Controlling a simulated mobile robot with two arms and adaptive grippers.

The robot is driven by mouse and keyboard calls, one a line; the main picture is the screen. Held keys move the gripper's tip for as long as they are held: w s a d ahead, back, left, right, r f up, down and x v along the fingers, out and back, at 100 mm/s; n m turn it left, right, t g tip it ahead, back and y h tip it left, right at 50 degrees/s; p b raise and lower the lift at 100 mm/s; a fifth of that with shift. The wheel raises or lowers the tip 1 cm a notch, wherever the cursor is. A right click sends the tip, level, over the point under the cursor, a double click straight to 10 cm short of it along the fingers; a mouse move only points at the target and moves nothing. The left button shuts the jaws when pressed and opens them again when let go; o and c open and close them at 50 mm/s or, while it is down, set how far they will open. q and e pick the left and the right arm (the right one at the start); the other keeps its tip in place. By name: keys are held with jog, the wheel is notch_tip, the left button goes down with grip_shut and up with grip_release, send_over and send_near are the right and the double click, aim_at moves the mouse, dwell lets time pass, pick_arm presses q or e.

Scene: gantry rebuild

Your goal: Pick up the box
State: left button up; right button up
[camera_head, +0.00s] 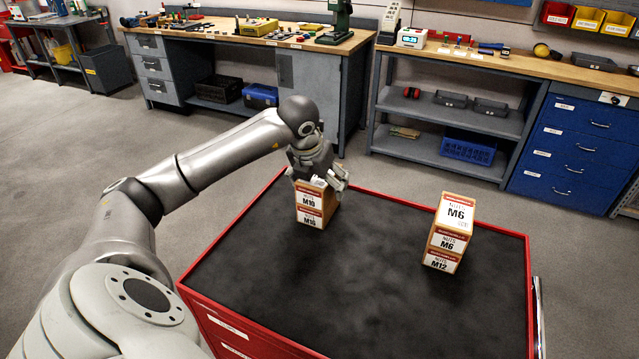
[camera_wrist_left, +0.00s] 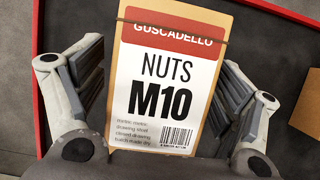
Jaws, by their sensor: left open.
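Two boxes labelled M10 are stacked at the back of the cart's dark top. My left gripper (camera_head: 320,178) is directly above the upper M10 box (camera_head: 309,199) and is open. In the left wrist view the upper M10 box (camera_wrist_left: 170,75), labelled NUTS M10, lies between the two spread fingers. Slim gaps seem to show at its sides; contact is hard to tell. The lower M10 box (camera_head: 309,217) is directly under it. My right gripper is not in view.
The top between the stacks is clear. Workbenches (camera_head: 270,40) stand behind.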

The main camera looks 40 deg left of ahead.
pick_arm(q)
jog(key=shift+f, duration=0.2)
jog(key=shift+c, duration=0.4)
jog(key=c, duration=1.2)
jog(key=shift+c, duration=0.9)
jog(key=shift+r, duration=0.15)
